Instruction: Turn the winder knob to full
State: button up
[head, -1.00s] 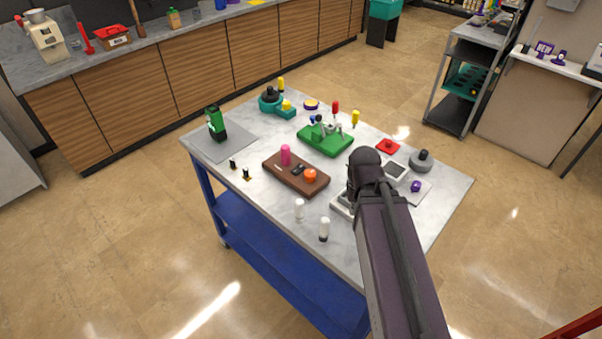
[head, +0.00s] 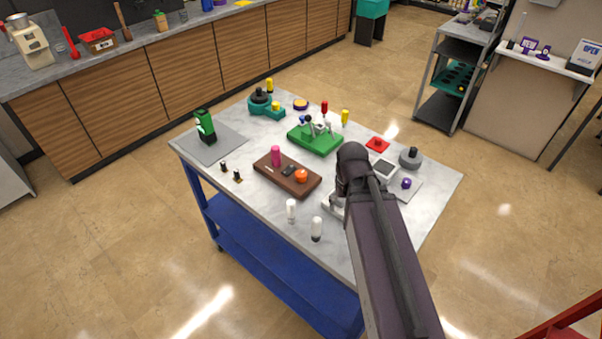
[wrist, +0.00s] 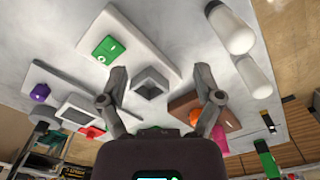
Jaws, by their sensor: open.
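No knob is marked as the winder, so I cannot tell which it is. A round orange knob (head: 301,175) sits on a brown board (head: 270,160) beside a pink cylinder (head: 275,155); it also shows in the wrist view (wrist: 212,116). A purple knob (head: 406,183) sits on a grey plate right of my arm; it shows at left in the wrist view (wrist: 40,92). My gripper (wrist: 162,72) is open and empty. A grey square block (wrist: 151,83) on a white base shows between its fingers. My arm hides the gripper in the head view.
Two white cylinders (head: 291,210) (head: 316,229) stand near the table's front edge. A green fixture (head: 315,140), a red block (head: 377,144) and a grey round piece (head: 411,158) stand further back.

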jog(key=w+a+r+n+p, duration=0.3)
jog(key=w+a+n, duration=0.2)
jog(key=w+n, duration=0.75)
notch_tip(320, 180, up, 3)
jog(key=n+p, duration=0.3)
jog(key=n, duration=1.3)
send_over(301, 173)
jog(key=shift+w+r, duration=0.1)
notch_tip(301, 173, down, 14)
jog(key=b, duration=1.3)
jog(key=shift+r+b, duration=0.1)
jog(key=shift+b, duration=0.3)
jog(key=c, duration=1.1)
